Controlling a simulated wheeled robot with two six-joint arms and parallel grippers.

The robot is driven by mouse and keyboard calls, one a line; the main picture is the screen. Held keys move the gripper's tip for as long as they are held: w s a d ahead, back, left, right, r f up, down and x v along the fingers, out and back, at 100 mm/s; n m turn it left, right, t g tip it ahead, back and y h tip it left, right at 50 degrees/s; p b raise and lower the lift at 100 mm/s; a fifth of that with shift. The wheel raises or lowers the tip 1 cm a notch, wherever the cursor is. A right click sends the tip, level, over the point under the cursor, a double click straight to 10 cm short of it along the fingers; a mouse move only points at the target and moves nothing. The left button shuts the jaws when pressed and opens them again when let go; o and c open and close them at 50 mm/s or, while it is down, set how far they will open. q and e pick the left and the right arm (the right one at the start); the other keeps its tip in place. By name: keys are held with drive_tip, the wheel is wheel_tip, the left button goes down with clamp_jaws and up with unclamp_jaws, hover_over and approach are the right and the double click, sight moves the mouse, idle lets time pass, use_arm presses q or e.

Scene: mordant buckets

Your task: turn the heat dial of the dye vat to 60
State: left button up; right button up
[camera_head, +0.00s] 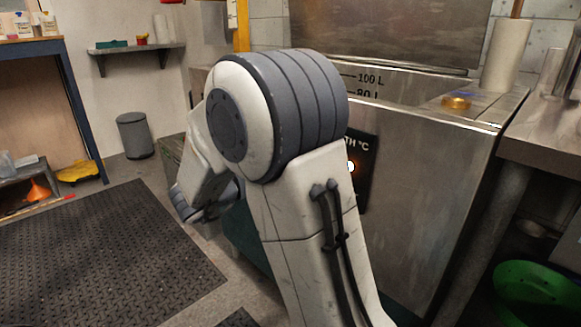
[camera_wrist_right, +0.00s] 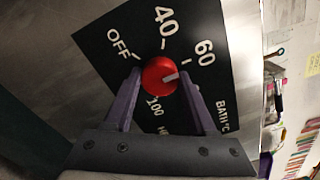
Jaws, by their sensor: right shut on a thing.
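The dye vat (camera_head: 430,190) is a steel tank with litre marks inside. Its black dial panel (camera_head: 368,150) is partly hidden behind my arm in the head view. In the right wrist view the red heat dial (camera_wrist_right: 154,72) sits on this panel, with OFF, 40, 60 and 100 readable. The white pointer line aims right and slightly up, close to the 60 tick; I cannot tell if it is exactly on it. My right gripper (camera_wrist_right: 158,84) is shut on the dial, one finger on each side. The right finger covers part of the scale. My left gripper is not in view.
A steel counter (camera_head: 553,148) stands at the right, with a green tub (camera_head: 540,293) below it. A brass-coloured lid (camera_head: 456,103) lies on the vat's ledge. A black floor mat (camera_head: 100,262) and a grey bin (camera_head: 135,135) are at left.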

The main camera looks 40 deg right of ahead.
idle(0.4)
drive_tip(key=o, duration=1.4)
drive_tip(key=shift+a, duration=0.1)
drive_tip(key=a, duration=0.3)
drive_tip(key=a+p, duration=0.1)
drive_tip(key=a, duration=0.3)
drive_tip(key=a+p, duration=0.1)
drive_tip(key=a, duration=0.2)
drive_tip(key=shift+s+a, duration=0.15)
drive_tip(key=shift+s, duration=0.25)
